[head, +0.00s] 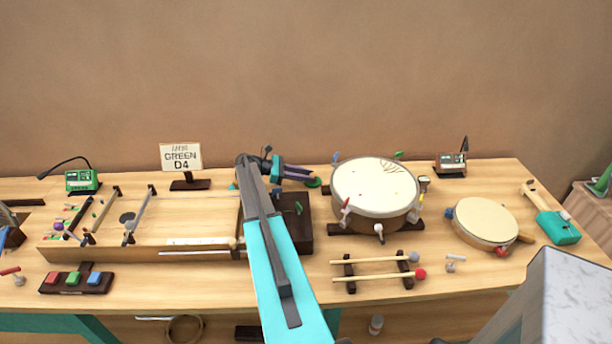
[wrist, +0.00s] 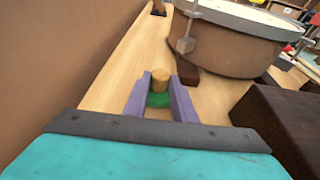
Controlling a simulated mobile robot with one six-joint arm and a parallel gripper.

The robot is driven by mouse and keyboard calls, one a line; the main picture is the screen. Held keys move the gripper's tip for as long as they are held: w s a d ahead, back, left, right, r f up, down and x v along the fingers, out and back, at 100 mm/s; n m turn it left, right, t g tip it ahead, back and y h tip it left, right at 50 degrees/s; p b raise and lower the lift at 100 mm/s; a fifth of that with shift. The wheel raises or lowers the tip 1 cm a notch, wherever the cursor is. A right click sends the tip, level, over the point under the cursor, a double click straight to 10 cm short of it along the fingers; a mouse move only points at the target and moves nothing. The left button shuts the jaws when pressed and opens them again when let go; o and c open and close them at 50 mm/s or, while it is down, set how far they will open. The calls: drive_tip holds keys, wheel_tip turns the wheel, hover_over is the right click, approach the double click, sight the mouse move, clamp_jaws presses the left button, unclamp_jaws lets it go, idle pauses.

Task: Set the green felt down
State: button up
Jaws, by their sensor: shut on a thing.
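The green felt (wrist: 158,100) is between the two purple fingers of my gripper (wrist: 160,92) in the wrist view, with a short tan cylinder (wrist: 160,77) at its far side. In the head view, the felt (head: 313,182) shows as a small green patch at the tips of my gripper (head: 310,174), just left of the large drum (head: 375,188). My gripper is shut on the felt. Whether the felt touches the table is unclear. A sign (head: 181,157) reading "GREEN D4" stands at the back, left of my gripper.
A dark wooden block (head: 299,238) lies below my gripper, partly behind my arm. A long wooden string box (head: 150,232) lies left. Right are a small round drum (head: 485,221) and sticks on a rack (head: 372,277). Bare table (wrist: 128,62) shows along the wall.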

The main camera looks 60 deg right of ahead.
drive_tip(key=o, duration=1)
drive_tip(key=shift+f, duration=0.1)
drive_tip(key=b+v, duration=0.3)
drive_tip(key=v, duration=0.8)
drive_tip(key=shift+w+a+r, duration=0.2)
drive_tip(key=shift+w+r, duration=0.05)
drive_tip(key=shift+w, duration=0.05)
drive_tip(key=shift+w+a, duration=0.1)
drive_tip(key=shift+r, duration=0.15)
